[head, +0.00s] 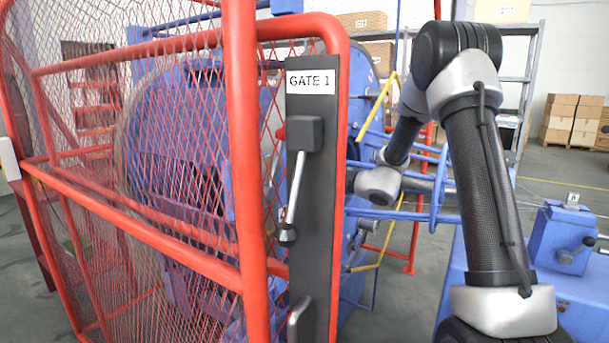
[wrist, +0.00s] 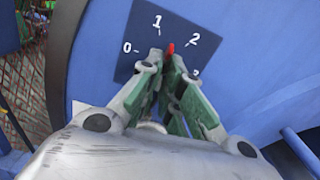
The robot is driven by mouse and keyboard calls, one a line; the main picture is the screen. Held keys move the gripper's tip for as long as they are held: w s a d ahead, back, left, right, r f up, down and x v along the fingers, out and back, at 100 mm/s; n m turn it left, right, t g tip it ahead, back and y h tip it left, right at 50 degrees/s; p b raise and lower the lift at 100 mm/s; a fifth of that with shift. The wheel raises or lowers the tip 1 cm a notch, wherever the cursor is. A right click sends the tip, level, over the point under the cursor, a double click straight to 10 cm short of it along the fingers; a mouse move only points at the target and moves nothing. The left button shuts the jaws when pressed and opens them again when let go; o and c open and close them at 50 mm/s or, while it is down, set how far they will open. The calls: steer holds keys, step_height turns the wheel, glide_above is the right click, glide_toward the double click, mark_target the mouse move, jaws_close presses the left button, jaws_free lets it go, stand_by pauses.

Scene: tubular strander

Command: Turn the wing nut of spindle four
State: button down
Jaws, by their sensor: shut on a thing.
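In the wrist view my gripper (wrist: 167,60) is shut at the middle of a dark blue dial plate (wrist: 200,28) marked 0, 1, 2 and a partly hidden 3. A small red pointer tip (wrist: 171,47) shows just beyond the fingertips, between the 1 and 2 marks. The wing nut itself is mostly hidden between the green-padded fingers. No spindle number can be read. In the head view my arm reaches left behind the gate post, and my gripper is hidden there.
A red mesh gate (head: 180,150) and its dark post with the "GATE 1" label (head: 311,80) stand close in front. Blue strander parts (head: 180,130) lie behind the mesh. A blue vise-like block (head: 562,235) stands at right.

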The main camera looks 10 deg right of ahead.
steer(key=n, duration=0.4)
steer(key=shift+w+d+n, duration=0.15)
steer(key=shift+d+n, duration=0.05)
steer(key=shift+n, duration=0.1)
steer(key=n, duration=0.3)
steer(key=shift+w+d+r+n, duration=0.1)
steer(key=shift+r+n, duration=0.05)
steer(key=shift+n, duration=0.15)
steer(key=n, duration=0.4)
steer(key=shift+w+d+r, duration=0.1)
steer(key=shift+r, duration=0.1)
steer(key=shift+r+n, duration=0.2)
steer(key=shift+n, duration=2)
steer(key=c, duration=1.6)
jaws_free()
steer(key=v, duration=1.2)
